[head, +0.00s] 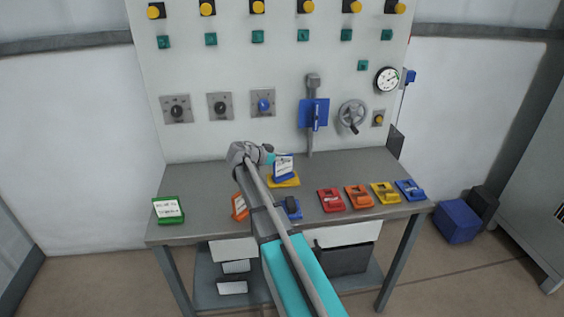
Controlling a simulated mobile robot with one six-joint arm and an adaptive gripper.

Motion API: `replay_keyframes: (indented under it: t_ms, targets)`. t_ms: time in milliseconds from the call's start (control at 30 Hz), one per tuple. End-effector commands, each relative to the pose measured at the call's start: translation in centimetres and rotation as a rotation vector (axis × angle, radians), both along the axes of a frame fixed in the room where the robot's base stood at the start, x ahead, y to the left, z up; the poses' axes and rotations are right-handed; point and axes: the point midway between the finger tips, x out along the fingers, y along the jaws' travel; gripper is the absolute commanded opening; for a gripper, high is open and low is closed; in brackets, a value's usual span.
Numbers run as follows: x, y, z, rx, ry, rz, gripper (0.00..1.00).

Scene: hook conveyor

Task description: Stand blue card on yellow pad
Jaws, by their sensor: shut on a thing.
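The blue card (284,168), with a white label on its face, is upright at the back middle of the bench. The yellow pad (288,183) shows directly below it. The card's lower edge overlaps the pad in the picture, and I cannot tell whether it rests on the pad or is just above it. My gripper (270,156) is at the card's upper left edge and is shut on it. The fingers are small and partly hidden by my wrist.
A green card (168,208) stands at the bench's left end. An orange card (240,206) and a blue pad (292,208) flank my arm. A panel with knobs and a handwheel (352,115) rises behind.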

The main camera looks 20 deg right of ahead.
Motion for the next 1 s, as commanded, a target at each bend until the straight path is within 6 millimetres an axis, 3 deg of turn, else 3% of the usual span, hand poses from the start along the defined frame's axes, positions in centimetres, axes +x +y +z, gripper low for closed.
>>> replay_keyframes:
  t_ms: [467,500,633,1000]
  targets:
    - [-0.01,-0.04,-0.41,0.000,0.000,0.000,0.00]
    - [-0.02,-0.04,-0.28,0.000,0.000,0.000,0.23]
    - [-0.02,-0.03,-0.27,0.000,0.000,0.000,0.48]
    - [-0.02,-0.03,-0.24,0.000,0.000,0.000,0.51]
